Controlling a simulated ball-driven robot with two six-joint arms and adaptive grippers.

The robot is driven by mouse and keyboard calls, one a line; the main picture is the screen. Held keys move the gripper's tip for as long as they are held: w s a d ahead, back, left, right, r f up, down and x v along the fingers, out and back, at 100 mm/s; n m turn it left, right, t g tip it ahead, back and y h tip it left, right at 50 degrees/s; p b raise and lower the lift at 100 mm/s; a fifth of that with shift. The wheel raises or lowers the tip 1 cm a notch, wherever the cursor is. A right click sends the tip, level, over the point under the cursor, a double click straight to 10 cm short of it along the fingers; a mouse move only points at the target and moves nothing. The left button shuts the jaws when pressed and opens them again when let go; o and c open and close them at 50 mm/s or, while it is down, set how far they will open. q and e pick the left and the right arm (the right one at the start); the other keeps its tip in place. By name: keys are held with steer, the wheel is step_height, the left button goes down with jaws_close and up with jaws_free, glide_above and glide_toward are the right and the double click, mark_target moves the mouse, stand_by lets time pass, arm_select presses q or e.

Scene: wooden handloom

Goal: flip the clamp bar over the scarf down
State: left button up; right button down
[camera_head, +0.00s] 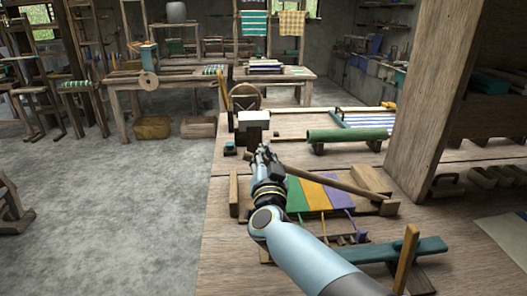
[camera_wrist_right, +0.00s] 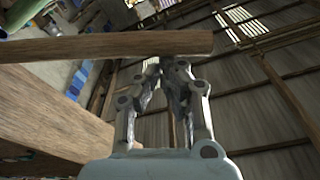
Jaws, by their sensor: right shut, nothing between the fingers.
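The clamp bar (camera_head: 340,183) is a long brown wooden bar. It slants across the scarf from a block at the right to a free end beside my right gripper. The scarf (camera_head: 312,195), with green, orange and purple bands, lies on a wooden frame on the bench. My right gripper (camera_head: 263,151) is shut and empty at the bar's left end. In the right wrist view the bar (camera_wrist_right: 105,47) crosses just beyond the closed fingertips (camera_wrist_right: 172,64); I cannot tell whether they touch. My left gripper is not in view.
A green roll (camera_head: 347,134) lies behind the scarf frame. A thick wooden post (camera_head: 435,95) stands at the right. A teal bar (camera_head: 390,250) and an upright wooden stick (camera_head: 406,258) are near the front.

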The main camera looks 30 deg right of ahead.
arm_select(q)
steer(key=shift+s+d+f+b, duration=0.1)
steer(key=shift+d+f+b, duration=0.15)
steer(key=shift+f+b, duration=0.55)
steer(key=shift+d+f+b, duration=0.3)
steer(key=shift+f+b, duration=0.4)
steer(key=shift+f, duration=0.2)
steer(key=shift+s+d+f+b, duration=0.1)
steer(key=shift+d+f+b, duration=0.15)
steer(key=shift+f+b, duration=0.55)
arm_select(e)
step_height(320, 180, down, 8)
steer(key=w+a+n, duration=0.1)
steer(key=a+n, duration=0.1)
steer(key=shift+w+r+y, duration=0.15)
steer(key=shift+r+y, duration=0.1)
steer(key=shift+y, duration=0.15)
steer(key=shift+a+r, duration=0.1)
